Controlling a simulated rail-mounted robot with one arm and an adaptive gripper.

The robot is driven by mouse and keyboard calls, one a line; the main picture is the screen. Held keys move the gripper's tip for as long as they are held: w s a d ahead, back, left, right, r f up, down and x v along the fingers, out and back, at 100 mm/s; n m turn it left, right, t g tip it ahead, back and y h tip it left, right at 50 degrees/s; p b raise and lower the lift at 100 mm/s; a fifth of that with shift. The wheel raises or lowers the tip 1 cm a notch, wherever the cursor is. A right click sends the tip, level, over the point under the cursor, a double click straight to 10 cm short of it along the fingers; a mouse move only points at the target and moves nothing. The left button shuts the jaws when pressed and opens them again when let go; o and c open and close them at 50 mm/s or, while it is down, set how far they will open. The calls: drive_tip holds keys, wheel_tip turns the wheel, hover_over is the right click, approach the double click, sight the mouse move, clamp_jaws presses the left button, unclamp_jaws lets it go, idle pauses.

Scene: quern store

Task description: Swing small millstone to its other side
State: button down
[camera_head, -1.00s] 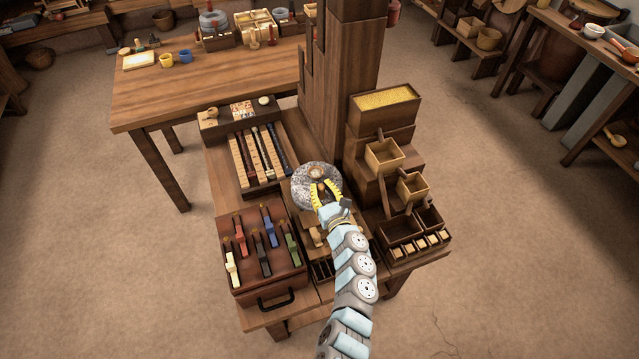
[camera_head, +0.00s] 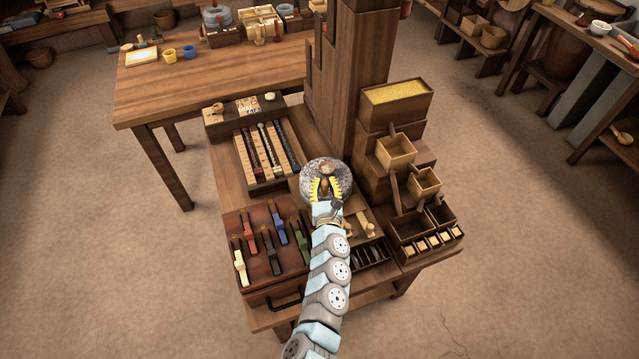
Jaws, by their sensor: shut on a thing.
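The small millstone (camera_head: 310,178) is a round, speckled grey stone in the middle of the bench. A brownish round spot (camera_head: 328,168) shows near its far middle. My gripper (camera_head: 325,186), with yellow fingers, reaches over the stone's near half from the front. It is shut on a small brown upright piece, apparently the stone's handle, at the near part of the stone. The fingers and wrist hide the stone's near edge.
A rack with coloured-handled tools (camera_head: 271,240) stands close left of my arm. A wooden piece (camera_head: 359,227) and a slotted tray (camera_head: 366,256) lie right of it. Stepped boxes (camera_head: 396,152) rise at the right, a tall wooden post (camera_head: 350,70) behind the stone.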

drive_tip(key=c, duration=0.9)
unclamp_jaws()
drive_tip(key=shift+o, duration=0.2)
drive_tip(key=shift+s, duration=0.2)
drive_tip(key=shift+s+d, duration=0.15)
drive_tip(key=shift+s, duration=2.8)
drive_tip(key=shift+s+d, duration=0.15)
drive_tip(key=shift+s, duration=2.75)
